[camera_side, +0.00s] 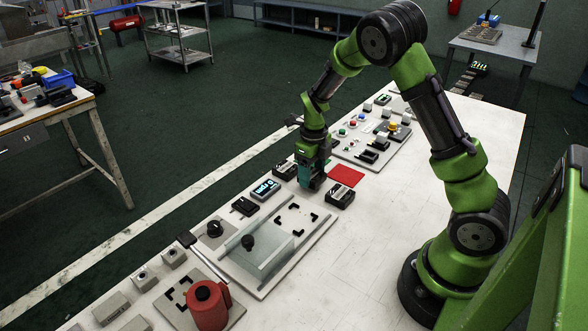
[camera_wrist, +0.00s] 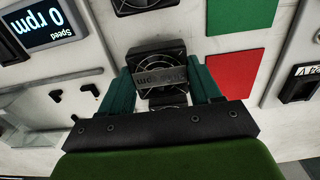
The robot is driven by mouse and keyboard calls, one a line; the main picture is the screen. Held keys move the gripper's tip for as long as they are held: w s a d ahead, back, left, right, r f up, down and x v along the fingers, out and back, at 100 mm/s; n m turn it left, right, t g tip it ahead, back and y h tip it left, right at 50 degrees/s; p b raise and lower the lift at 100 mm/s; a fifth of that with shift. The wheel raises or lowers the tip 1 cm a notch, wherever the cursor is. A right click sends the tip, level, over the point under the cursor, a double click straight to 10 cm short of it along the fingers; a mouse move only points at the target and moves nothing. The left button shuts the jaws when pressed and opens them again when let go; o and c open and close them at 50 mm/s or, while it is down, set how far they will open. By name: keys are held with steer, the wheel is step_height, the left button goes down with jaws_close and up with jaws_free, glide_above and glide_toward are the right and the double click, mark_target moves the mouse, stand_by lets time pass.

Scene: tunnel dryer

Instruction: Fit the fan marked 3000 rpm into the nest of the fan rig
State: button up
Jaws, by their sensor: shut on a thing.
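My gripper (camera_side: 311,184) is shut on a black square fan (camera_wrist: 158,72), with one teal finger on each side of it in the wrist view. The fan's grey label strip is upside down and its number is not readable. In the side view the fingers largely hide this fan. The fan rig has a pale plate with black corner brackets, the nest (camera_side: 296,217), to the left of and nearer than my gripper. Nothing sits between these brackets. Two brackets show in the wrist view (camera_wrist: 91,90). The rig's display (camera_wrist: 42,22) reads Speed 0 rpm.
Other fans stand close by: one behind my gripper (camera_side: 285,170) and one in front (camera_side: 340,195). A red square (camera_side: 345,175) lies to the right, with a green square (camera_wrist: 241,14) beside it.

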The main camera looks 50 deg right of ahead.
steer(key=shift+s+a+r, duration=0.1)
steer(key=shift+s+r, duration=0.2)
steer(key=shift+r, duration=0.25)
steer(key=shift+s+a+r, duration=0.1)
steer(key=shift+s+r, duration=0.15)
steer(key=shift+r, duration=0.25)
steer(key=s+a, duration=0.1)
steer(key=s, duration=0.3)
steer(key=s+a, duration=0.1)
steer(key=s, duration=0.3)
steer(key=s+a+r, duration=0.1)
steer(key=s, duration=0.3)
steer(key=shift+s+a, duration=0.35)
steer(key=shift+s, duration=0.05)
steer(key=shift+s+a+r, duration=0.1)
steer(key=shift+s, duration=0.25)
steer(key=shift+s+a, duration=0.2)
steer(key=shift+a, duration=0.05)
step_height(320, 180, up, 4)
glide_above(296, 220)
step_height(296, 220, down, 8)
steer(key=shift+r, duration=0.2)
steer(key=shift+f, duration=0.1)
